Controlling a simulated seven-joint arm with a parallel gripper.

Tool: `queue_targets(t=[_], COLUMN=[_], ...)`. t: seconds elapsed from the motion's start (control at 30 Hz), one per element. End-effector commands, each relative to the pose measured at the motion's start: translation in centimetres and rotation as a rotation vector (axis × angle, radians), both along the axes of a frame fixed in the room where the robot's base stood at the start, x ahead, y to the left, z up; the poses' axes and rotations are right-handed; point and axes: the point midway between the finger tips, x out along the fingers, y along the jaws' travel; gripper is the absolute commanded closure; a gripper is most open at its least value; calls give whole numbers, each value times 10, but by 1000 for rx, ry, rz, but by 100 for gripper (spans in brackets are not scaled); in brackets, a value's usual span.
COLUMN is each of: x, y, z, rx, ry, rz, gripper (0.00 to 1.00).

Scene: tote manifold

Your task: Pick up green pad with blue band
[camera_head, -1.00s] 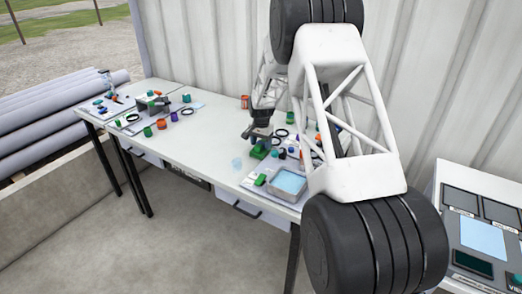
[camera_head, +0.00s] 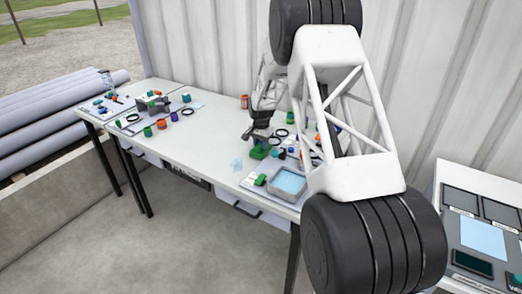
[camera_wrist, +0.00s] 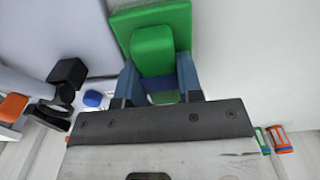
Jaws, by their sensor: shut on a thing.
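The green pad (camera_wrist: 152,50) shows in the wrist view as a rounded green block on a wider green plate. My gripper (camera_wrist: 163,97) is shut on it, with a blue-grey finger on each side of the block. In the head view the green pad (camera_head: 259,153) is low at the table, just under my gripper (camera_head: 257,141). Whether it touches the surface cannot be told.
A grey tray with a light blue inside (camera_head: 273,190) stands in front of the pad. A smaller green piece (camera_head: 260,180) lies left of the tray. A black ring (camera_head: 281,133) and several small parts lie right. The table's middle (camera_head: 205,135) is mostly clear.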

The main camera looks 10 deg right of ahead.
Motion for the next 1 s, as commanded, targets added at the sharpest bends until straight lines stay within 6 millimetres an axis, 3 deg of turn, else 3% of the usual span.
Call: queue_targets(t=[0.47,1.0], x=[0,0], y=[0,0], z=[10,82], rx=[0,0], ry=[-1,-1], rz=[0,0], gripper=[90,90])
